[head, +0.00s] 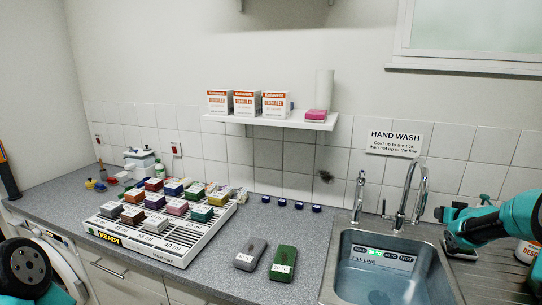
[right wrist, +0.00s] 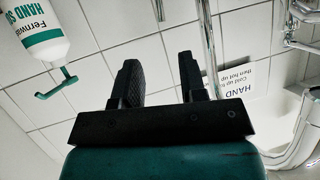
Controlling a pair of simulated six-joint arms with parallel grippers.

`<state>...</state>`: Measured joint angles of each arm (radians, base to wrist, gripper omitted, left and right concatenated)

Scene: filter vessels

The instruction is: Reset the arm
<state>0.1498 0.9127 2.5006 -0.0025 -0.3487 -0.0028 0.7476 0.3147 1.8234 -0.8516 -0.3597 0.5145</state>
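My right gripper (head: 446,226) is over the right side of the sink area, to the right of the tap. Its two dark fingers (right wrist: 158,72) stand apart in the right wrist view, with only tiled wall seen between them. It holds nothing. At the lower left of the head view a dark round joint of my left arm shows; the left gripper itself is out of the frame.
A steel sink (head: 338,270) with a tap (head: 412,195) lies left of my right gripper. A white rack (head: 205,243) holds several coloured blocks. A grey block (head: 250,254) and a green block (head: 284,263) lie on the counter. A soap bottle (right wrist: 38,32) shows nearby.

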